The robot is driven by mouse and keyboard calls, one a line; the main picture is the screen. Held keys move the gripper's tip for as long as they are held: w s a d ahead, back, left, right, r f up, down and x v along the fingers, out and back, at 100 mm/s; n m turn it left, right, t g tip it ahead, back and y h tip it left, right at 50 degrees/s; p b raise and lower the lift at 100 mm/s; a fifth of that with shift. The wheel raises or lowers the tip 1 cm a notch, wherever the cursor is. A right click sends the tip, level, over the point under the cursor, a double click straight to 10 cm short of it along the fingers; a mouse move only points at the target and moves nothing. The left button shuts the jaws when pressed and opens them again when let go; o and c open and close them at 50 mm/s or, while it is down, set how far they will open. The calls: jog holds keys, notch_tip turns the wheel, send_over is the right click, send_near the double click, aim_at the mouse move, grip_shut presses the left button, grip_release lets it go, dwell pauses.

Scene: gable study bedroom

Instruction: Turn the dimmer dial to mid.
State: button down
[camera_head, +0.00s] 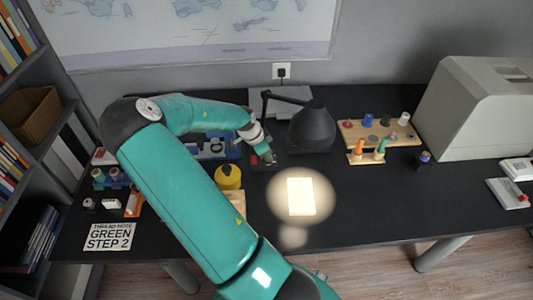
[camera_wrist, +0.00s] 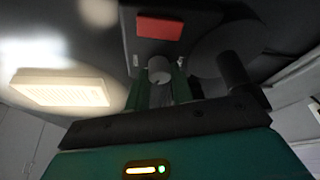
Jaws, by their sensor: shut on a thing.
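The dimmer dial (camera_wrist: 158,70) is a small grey round knob in the wrist view. My gripper (camera_wrist: 160,88) has its two green fingers on either side of the dial, shut on it. A red block-like part (camera_wrist: 159,28) shows beyond the dial, and small pale marks lie to both sides of it. In the head view my gripper (camera_head: 268,158) is down at the desk, left of the black desk lamp (camera_head: 312,128); the dial is hidden there. The lamp is lit and throws a bright pool over a pale pad (camera_head: 301,196). I cannot read the dial's setting.
A yellow round object (camera_head: 228,176) stands close left of my gripper. A wooden rack (camera_head: 378,133) with several coloured pieces lies right of the lamp. A big pale machine (camera_head: 478,105) fills the right back.

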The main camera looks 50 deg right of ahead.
jog(key=shift+m, duration=0.5)
jog(key=c, duration=1.2)
grip_release()
jog(key=shift+w, duration=0.1)
jog(key=v, duration=1.3)
jog(key=shift+w+r, duration=0.2)
jog(key=shift+r, duration=0.2)
